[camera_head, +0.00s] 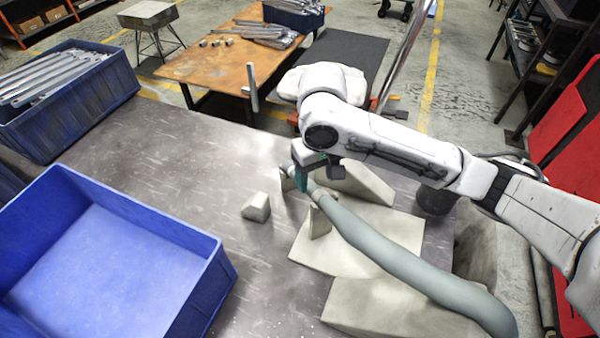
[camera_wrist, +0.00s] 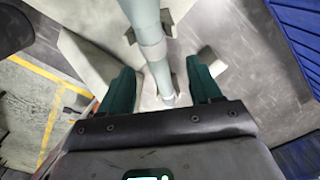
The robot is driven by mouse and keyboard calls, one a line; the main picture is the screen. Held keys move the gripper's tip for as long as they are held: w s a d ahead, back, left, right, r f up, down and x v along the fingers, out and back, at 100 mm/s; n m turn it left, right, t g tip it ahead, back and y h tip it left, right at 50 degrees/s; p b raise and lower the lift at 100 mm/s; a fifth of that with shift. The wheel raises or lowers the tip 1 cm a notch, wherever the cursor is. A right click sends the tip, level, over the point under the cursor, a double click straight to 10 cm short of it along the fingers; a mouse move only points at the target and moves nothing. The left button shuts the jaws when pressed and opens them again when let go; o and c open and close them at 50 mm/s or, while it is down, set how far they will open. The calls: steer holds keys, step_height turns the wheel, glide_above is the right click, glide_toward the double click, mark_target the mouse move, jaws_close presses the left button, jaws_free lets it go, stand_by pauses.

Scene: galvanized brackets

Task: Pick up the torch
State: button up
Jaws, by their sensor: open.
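The torch (camera_head: 372,242), a long grey-green tube with a narrower front end, lies slanting across pale stand pieces on the metal table in the head view. A small upright pale bracket (camera_head: 318,222) stands against it. My gripper (camera_head: 303,181) is at the torch's narrow front end. In the wrist view the torch (camera_wrist: 149,32) runs down between the two green fingers of my gripper (camera_wrist: 160,66). The fingers are apart, with gaps on both sides of the torch. How deep it sits between them is unclear. My wrist hides part of the front end.
A blue bin (camera_head: 222,270) stands empty at the front left. Another blue bin (camera_head: 120,92) with metal bars is behind it. A pale block (camera_head: 256,207) sits left of the torch. The metal table (camera_head: 170,150) is clear between bins and block.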

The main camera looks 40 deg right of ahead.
mark_target(315, 191)
step_height(315, 191, down, 4)
steer(key=shift+w+f, duration=0.1)
steer(key=shift+f, duration=0.05)
steer(key=shift+d+f, duration=0.2)
steer(key=shift+f, duration=1.15)
steer(key=shift+d+f, duration=0.2)
steer(key=shift+f, duration=1.15)
steer(key=c, duration=1)
